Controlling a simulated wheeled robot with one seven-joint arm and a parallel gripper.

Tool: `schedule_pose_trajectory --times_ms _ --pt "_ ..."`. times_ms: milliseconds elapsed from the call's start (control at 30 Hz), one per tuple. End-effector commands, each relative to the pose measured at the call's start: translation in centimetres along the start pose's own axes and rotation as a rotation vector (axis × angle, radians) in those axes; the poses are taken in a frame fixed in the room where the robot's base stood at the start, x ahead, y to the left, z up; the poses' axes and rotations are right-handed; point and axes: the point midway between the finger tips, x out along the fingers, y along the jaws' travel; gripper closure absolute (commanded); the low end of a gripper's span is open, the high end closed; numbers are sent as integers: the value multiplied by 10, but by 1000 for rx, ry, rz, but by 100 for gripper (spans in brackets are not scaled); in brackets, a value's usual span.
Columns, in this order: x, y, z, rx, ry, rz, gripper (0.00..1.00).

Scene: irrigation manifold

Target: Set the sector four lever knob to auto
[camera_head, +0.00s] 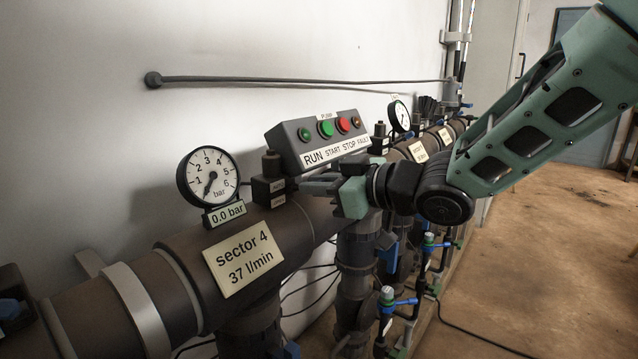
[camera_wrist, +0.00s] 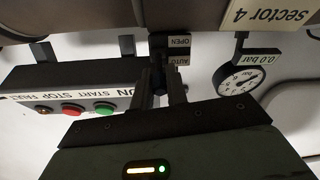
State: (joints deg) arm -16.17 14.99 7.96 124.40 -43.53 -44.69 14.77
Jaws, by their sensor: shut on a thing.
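The sector four valve block (camera_head: 268,187) is a dark box on the brown pipe, between the gauge and the pump panel. It bears two small labels, AUTO above OPEN; in the wrist view the block is upside down, with the OPEN label (camera_wrist: 179,41) and AUTO label (camera_wrist: 178,61). My gripper (camera_head: 308,185) reaches in from the right at the block. In the wrist view my gripper (camera_wrist: 160,88) is shut on the small dark lever knob (camera_wrist: 159,86) between its fingers. The fingers hide much of the knob, so I cannot tell which label it points to.
The pump panel (camera_head: 318,138) with coloured buttons stands close behind my gripper. The round gauge (camera_head: 209,178) reads near zero, above the sector 4 sign (camera_head: 244,261). Vertical pipes with blue-handled valves stand below my wrist. Floor on the right is mostly open.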

Motion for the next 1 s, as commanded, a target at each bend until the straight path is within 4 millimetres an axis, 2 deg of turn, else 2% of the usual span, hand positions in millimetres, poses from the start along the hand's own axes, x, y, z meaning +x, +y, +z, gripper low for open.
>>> schedule_pose_trajectory --times_ms 33,67,100,133,433,567,667,1000 --pt "0 0 1 1 -3 0 100" --pt "0 0 1 1 -3 0 77" --pt "0 0 1 1 -3 0 66" --pt "0 0 1 1 -3 0 63" --pt "-2 0 0 0 0 1 63" --pt "-13 1 -1 0 0 2 63" --pt "-31 1 -1 -1 -1 3 63" --pt "-111 2 -2 0 -1 5 63"
